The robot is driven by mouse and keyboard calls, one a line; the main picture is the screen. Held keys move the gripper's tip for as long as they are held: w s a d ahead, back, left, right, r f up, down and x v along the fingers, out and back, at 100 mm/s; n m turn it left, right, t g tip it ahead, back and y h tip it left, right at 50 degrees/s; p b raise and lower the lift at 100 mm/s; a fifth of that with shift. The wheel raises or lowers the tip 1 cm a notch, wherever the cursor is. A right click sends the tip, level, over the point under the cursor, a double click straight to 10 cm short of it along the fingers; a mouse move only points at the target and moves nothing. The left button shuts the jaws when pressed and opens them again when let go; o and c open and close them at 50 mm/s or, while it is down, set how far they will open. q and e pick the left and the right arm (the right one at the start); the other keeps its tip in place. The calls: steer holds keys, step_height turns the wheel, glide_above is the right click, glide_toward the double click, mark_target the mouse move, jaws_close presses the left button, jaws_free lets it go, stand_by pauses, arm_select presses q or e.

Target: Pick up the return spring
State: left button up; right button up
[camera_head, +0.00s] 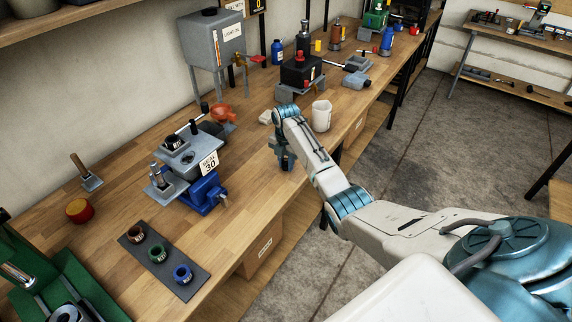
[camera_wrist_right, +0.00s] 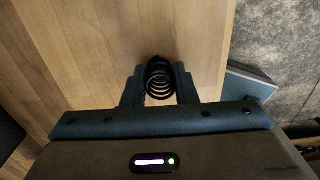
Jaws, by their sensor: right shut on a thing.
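The return spring (camera_wrist_right: 158,77) is a dark coil. In the right wrist view it sits between the two fingers of my right gripper (camera_wrist_right: 159,88), which is shut on it, with wood tabletop below. In the head view my right gripper (camera_head: 285,158) is over the front part of the workbench, right of the blue vise; the spring cannot be made out there. My left gripper is not in view.
The workbench (camera_head: 110,205) holds a blue vise (camera_head: 205,192) with a grey fixture, a dark mat (camera_head: 165,262) with three coloured rings, a white cup (camera_head: 321,115), an orange funnel (camera_head: 222,113) and a grey tank (camera_head: 212,40). Bare wood lies around my right gripper.

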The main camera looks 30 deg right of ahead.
mark_target(286, 171)
steer(key=shift+r, duration=0.1)
steer(key=shift+r+b, duration=0.5)
steer(key=shift+r, duration=0.05)
steer(key=shift+s+a+r+b, duration=0.15)
steer(key=shift+r+b, duration=0.2)
steer(key=shift+r, duration=0.15)
steer(key=shift+s+a+r+b, duration=0.15)
steer(key=shift+r+b, duration=0.15)
steer(key=shift+r, duration=0.2)
steer(key=s+a, duration=0.1)
steer(key=s, duration=0.1)
steer(key=s+a+b, duration=0.1)
steer(key=a, duration=0.1)
steer(key=s+a, duration=0.1)
steer(key=s, duration=0.1)
steer(key=shift+s+a+r+b, duration=0.25)
steer(key=shift+s+r+b, duration=0.05)
steer(key=shift+r, duration=0.05)
steer(key=shift+s+a+r+p, duration=0.6)
steer(key=shift+s+p, duration=0.15)
steer(key=shift+p, duration=0.45)
steer(key=s+a+p, duration=0.1)
steer(key=s, duration=0.1)
steer(key=s+a+p, duration=0.2)
steer(key=shift+a, duration=0.1)
steer(key=shift+s+a, duration=0.3)
steer(key=shift+s, duration=0.05)
steer(key=shift+f, duration=0.1)
steer(key=shift+f, duration=0.1)
